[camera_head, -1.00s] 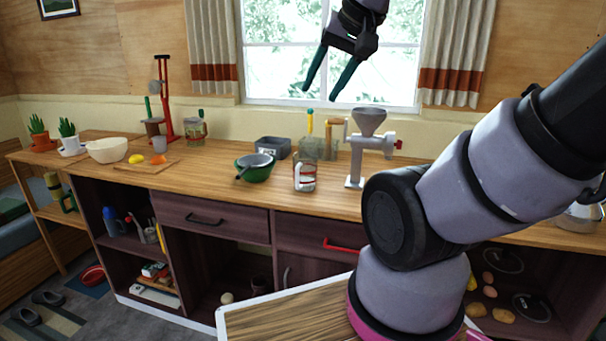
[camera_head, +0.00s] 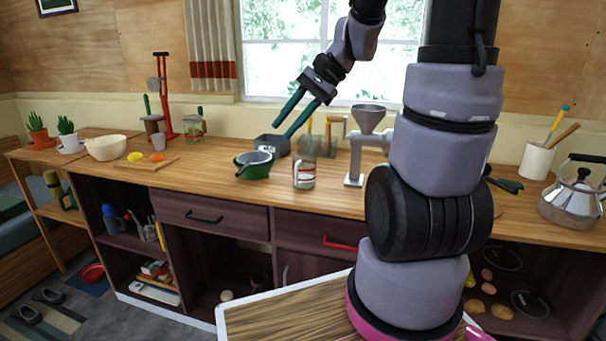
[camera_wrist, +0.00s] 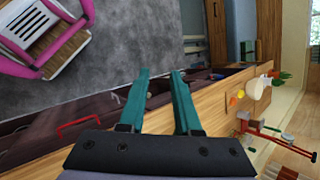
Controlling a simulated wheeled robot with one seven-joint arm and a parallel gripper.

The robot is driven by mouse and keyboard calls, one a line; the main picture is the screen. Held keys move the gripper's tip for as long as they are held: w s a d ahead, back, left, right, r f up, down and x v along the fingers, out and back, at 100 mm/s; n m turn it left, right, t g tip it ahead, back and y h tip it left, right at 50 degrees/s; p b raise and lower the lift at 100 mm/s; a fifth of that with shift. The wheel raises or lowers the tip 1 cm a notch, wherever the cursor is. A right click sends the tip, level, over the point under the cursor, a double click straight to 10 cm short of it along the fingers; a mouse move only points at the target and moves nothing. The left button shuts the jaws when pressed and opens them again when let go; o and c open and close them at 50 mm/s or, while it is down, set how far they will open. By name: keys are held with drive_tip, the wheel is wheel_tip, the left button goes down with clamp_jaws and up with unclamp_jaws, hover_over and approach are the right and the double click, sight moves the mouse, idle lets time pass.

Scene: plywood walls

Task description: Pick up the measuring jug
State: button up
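The measuring jug (camera_head: 304,174) looks like a small clear jug with red markings and a pale handle. It stands upright near the front edge of the wooden counter (camera_head: 220,180), right of a green bowl. My gripper (camera_head: 283,130) has teal fingers, spread apart with nothing between them. In the head view it is above and slightly left of the jug, clear of it, with the fingers pointing down and left. In the wrist view the open fingers (camera_wrist: 160,73) show over the counter's front edge and drawers. I cannot make out the jug there.
A kettle (camera_head: 572,197) and a utensil pot (camera_head: 537,161) are at the far right.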

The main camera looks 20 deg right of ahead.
drive_tip(key=w+f+m+y, duration=0.4)
drive_tip(key=w+f, duration=0.1)
drive_tip(key=w, duration=0.2)
drive_tip(key=m+t, duration=1.3)
drive_tip(key=m, duration=0.2)
approach(302, 172)
drive_tip(key=shift+h, duration=0.3)
drive_tip(key=a+r, duration=0.2)
drive_tip(key=a, duration=0.2)
drive_tip(key=shift+s+a+r, duration=0.2)
drive_tip(key=shift+s+r, duration=0.05)
drive_tip(key=shift+r, duration=0.15)
drive_tip(key=shift+w+a+f, duration=0.1)
drive_tip(key=shift+w+a, duration=0.05)
drive_tip(key=shift+w, duration=0.15)
drive_tip(key=x, duration=0.4)
drive_tip(key=shift+w+a, duration=0.15)
drive_tip(key=shift+x, duration=2.8)
drive_tip(key=shift+a, duration=0.15)
clamp_jaws()
